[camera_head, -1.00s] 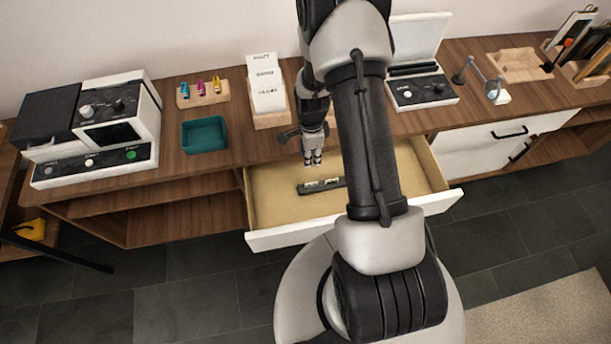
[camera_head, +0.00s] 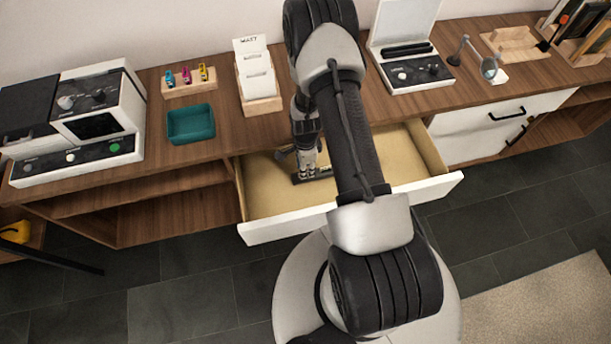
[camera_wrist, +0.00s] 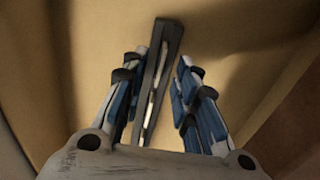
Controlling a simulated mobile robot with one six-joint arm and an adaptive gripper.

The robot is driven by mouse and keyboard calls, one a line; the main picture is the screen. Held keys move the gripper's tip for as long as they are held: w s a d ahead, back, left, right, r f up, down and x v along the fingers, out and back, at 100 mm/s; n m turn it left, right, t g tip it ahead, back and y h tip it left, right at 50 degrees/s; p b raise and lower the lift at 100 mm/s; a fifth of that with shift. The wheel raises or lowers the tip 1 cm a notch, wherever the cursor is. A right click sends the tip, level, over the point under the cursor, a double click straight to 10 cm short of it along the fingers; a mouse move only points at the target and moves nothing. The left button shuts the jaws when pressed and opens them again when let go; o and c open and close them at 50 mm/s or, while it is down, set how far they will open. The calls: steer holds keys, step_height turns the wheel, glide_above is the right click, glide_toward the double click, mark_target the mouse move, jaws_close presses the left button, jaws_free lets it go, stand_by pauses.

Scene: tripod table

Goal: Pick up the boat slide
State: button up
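A dark narrow holder (camera_head: 325,173) with pale pieces in it lies on the floor of the open drawer. In the wrist view the holder (camera_wrist: 171,42) runs lengthwise between my fingers, with thin pale edges (camera_wrist: 152,95) along it. I cannot read any picture or label, so I cannot tell which piece is the boat slide. My gripper (camera_wrist: 158,68) is open, with one finger on each side of the holder and a gap visible on the right. In the head view my gripper (camera_head: 306,172) is low in the drawer and hides part of the holder.
The open drawer (camera_head: 262,190) has walls around my gripper; its white front (camera_head: 290,226) faces me. On the counter stand a teal tray (camera_head: 191,124), a wooden card box (camera_head: 262,103) and a white device with an open lid (camera_head: 415,72). The drawer floor beside the holder is bare.

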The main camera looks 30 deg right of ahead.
step_height(320, 180, down, 2)
steer(key=shift+f, duration=0.15)
steer(key=shift+c, duration=0.5)
jaws_close()
